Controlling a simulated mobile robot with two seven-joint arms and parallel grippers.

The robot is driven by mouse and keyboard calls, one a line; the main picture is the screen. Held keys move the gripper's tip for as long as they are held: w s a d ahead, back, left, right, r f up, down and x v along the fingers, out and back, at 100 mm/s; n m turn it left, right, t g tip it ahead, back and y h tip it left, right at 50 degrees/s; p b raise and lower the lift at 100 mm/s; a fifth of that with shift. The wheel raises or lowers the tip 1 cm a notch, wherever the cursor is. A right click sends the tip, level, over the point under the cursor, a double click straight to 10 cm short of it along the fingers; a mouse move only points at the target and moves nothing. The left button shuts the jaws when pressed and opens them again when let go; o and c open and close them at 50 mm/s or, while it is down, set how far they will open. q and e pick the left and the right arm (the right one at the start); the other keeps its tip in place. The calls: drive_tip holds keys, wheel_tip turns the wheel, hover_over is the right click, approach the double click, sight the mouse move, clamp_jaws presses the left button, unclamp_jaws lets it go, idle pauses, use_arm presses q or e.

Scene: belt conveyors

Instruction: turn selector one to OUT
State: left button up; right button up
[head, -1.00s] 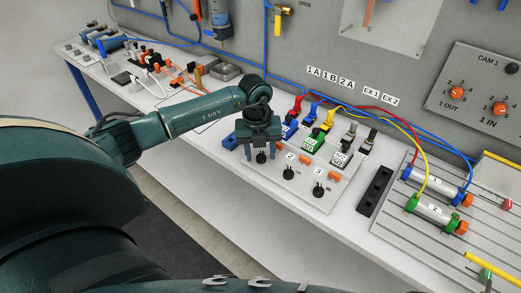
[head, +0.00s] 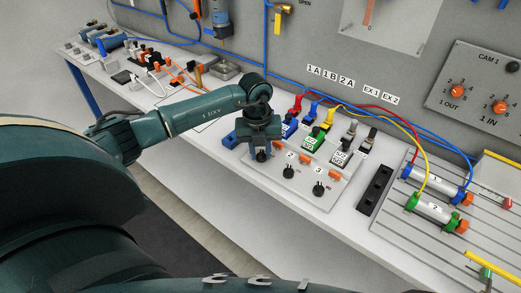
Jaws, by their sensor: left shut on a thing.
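A light panel (head: 322,204) on the bench carries a row of black selector knobs along its front. Selector one (head: 261,156) is the leftmost knob. My left gripper (head: 261,150) points down over it, its fingers shut on the knob. The hand hides the knob's upper part and any label beside it, so I cannot read its position. Selector two (head: 288,172) and selector three (head: 318,188) stand to the right with their number labels visible. My right gripper is not in view.
Coloured valve blocks with red, blue, green and yellow fittings (head: 316,142) stand just behind the selectors. Hoses run right to two cylinders (head: 435,180) on a slotted plate. A black block (head: 375,191) lies between panel and plate. The bench front is clear.

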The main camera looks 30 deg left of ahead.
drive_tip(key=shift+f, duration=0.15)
use_arm(q)
drive_tip(key=shift+m+b, duration=0.7)
drive_tip(key=shift+m, duration=0.3)
drive_tip(key=m+b, duration=0.2)
drive_tip(key=m, duration=0.1)
drive_tip(key=shift+w+f+m, duration=0.1)
drive_tip(key=shift+m, duration=0.2)
drive_tip(key=m+b, duration=0.1)
drive_tip(key=m, duration=0.2)
drive_tip(key=shift+b, duration=0.4)
drive_tip(key=shift+m+g+b, duration=0.3)
drive_tip(key=shift+m+b, duration=0.1)
drive_tip(key=shift+m, duration=1.1)
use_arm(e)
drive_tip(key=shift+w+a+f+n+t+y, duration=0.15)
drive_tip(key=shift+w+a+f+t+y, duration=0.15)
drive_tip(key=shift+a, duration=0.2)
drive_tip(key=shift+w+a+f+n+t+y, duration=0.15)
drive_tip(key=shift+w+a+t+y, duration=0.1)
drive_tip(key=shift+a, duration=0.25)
use_arm(q)
drive_tip(key=shift+r, duration=0.2)
drive_tip(key=o, duration=1)
